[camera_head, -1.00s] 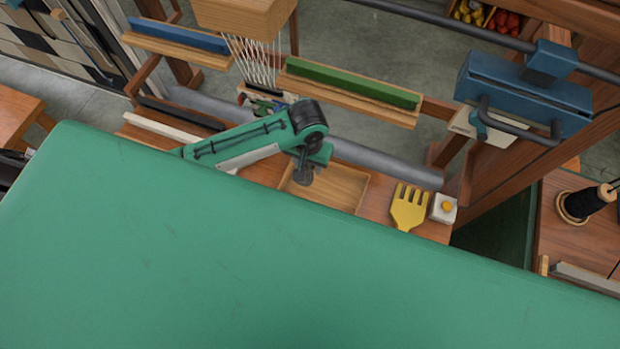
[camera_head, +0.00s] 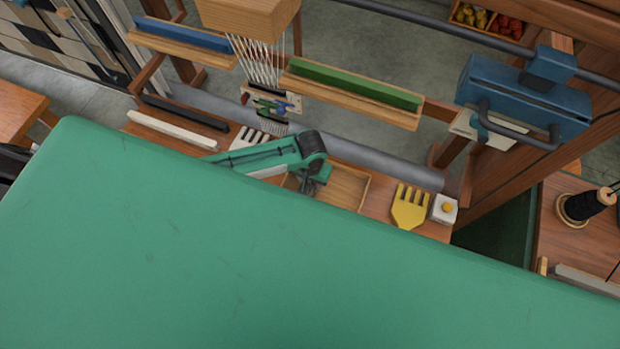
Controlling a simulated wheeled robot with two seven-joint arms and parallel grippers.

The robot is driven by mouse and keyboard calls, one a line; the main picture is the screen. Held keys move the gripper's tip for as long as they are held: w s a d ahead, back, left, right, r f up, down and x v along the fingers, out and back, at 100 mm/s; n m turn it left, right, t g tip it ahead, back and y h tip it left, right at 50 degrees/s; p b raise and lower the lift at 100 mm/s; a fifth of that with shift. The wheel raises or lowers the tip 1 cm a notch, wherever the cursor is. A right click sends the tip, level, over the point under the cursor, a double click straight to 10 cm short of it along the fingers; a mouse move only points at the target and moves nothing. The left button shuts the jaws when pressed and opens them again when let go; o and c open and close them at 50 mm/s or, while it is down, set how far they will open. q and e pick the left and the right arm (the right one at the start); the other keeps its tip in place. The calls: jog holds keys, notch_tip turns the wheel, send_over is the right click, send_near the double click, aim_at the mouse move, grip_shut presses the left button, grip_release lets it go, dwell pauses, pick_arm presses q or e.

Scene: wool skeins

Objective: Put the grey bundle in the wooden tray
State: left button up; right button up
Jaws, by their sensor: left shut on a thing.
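The wooden tray (camera_head: 348,190) is a shallow, light-wood tray on the bench, right of the middle of the picture. Its near side is hidden by the green surface in the foreground. My left gripper (camera_head: 308,188) points down over the left part of the tray. It is shut on the grey bundle (camera_head: 305,187), of which only a small dark part shows. I cannot tell whether the bundle touches the tray floor. My right gripper is not in view.
A yellow fork-like comb (camera_head: 409,207) and a white block with a yellow button (camera_head: 444,209) lie right of the tray. A white comb (camera_head: 252,138) and a white bar (camera_head: 171,129) lie to the left. A grey roller (camera_head: 385,168) runs behind the tray.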

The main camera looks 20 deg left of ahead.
pick_arm(q)
jog(key=shift+f, duration=0.15)
jog(key=o, duration=1)
jog(key=shift+c, duration=0.2)
notch_tip(320, 180, up, 12)
jog(key=shift+b, duration=0.4)
